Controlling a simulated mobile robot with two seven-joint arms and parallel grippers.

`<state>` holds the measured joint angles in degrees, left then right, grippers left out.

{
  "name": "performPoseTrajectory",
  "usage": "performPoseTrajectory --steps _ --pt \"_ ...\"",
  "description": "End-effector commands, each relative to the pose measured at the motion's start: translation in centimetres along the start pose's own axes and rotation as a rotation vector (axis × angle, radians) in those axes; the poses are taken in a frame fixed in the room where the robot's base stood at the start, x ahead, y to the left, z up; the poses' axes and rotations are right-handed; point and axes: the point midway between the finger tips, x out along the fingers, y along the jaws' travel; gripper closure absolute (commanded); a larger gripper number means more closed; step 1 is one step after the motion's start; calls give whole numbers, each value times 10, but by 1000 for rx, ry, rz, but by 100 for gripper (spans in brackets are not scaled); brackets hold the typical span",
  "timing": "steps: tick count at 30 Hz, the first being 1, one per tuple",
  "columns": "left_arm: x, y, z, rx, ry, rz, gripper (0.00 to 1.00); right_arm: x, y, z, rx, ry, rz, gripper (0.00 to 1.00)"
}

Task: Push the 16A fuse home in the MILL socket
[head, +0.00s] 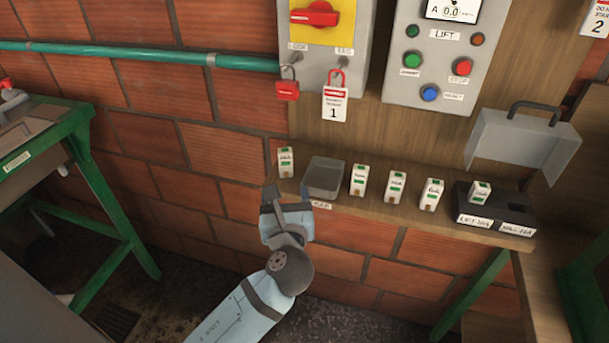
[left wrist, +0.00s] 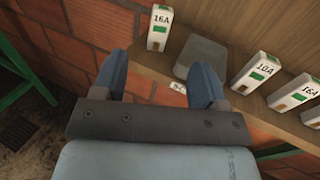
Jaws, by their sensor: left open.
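A white 16A fuse (head: 285,162) stands upright at the left end of the shelf; it also shows in the left wrist view (left wrist: 159,27). Another 16A fuse shows in the left wrist view (left wrist: 295,92), right of a 10A fuse (left wrist: 256,73). The black socket block (head: 524,217) is at the shelf's right end, labelled LIFT 10A and MILL 16A. One fuse (head: 479,192) stands on its LIFT side; the MILL side (head: 516,208) shows no fuse. My left gripper (head: 288,198) is open and empty, just in front of the shelf, below the leftmost fuse. My right gripper is out of view.
A grey tray (head: 323,177) lies beside the leftmost fuse. Several fuses stand between it and the block. A control box (head: 445,60) and padlocks hang on the wall. A green-framed table (head: 85,180) stands left.

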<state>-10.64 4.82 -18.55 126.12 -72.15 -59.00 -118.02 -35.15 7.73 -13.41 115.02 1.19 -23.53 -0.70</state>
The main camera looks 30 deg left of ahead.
Motion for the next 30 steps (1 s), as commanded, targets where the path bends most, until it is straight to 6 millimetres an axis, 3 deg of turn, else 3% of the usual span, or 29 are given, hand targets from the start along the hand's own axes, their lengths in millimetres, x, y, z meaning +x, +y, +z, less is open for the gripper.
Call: performPoseTrajectory --steps 5,12,22,30 --pt "19 1 4 28 -15 12 34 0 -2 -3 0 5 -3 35" --pt "66 1 4 25 -13 11 34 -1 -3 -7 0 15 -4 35" --pt "95 -1 2 23 -10 10 34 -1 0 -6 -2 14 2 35" --pt "133 -5 -2 23 -11 9 34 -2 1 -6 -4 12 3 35"
